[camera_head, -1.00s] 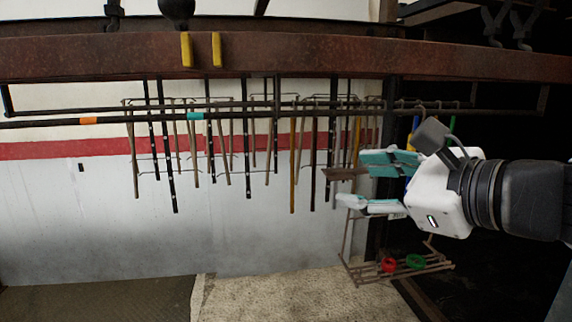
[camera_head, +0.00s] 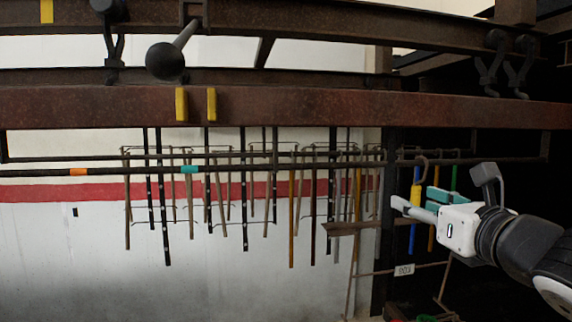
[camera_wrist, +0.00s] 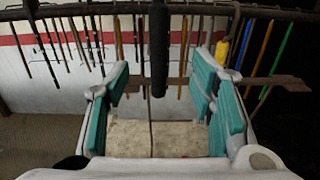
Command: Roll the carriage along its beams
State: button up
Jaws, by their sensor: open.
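Two long rusty beams run across the head view: a front beam (camera_head: 300,108) and a higher beam behind it (camera_head: 330,30). A dark ball-ended handle (camera_head: 165,61) sticks out at upper left, its rod running up to a bracket on the higher beam. It may belong to the carriage; the carriage's body is not clear. Two yellow marks (camera_head: 181,104) sit on the front beam below the ball. My gripper (camera_head: 412,200) is at right, below the beams and far from the ball. In the wrist view its teal-padded fingers (camera_wrist: 160,100) are apart and empty.
A thin dark rail (camera_head: 300,162) below the beams carries several hanging rods and tools. A yellow-handled tool (camera_head: 416,198) hangs close to my gripper. In the wrist view a dark vertical bar (camera_wrist: 159,50) stands beyond the fingers. Dark hooks (camera_head: 492,65) hang at upper right.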

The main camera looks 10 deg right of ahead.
aim_at(393, 193)
jog(key=shift+w+a+f+b, duration=0.1)
jog(key=shift+w+b, duration=0.6)
jog(key=shift+w, duration=1.25)
jog(key=shift+w+a+f+b, duration=0.1)
jog(key=shift+w+b, duration=0.6)
jog(key=shift+w, duration=1.2)
jog(key=shift+r, duration=0.1)
grip_shut()
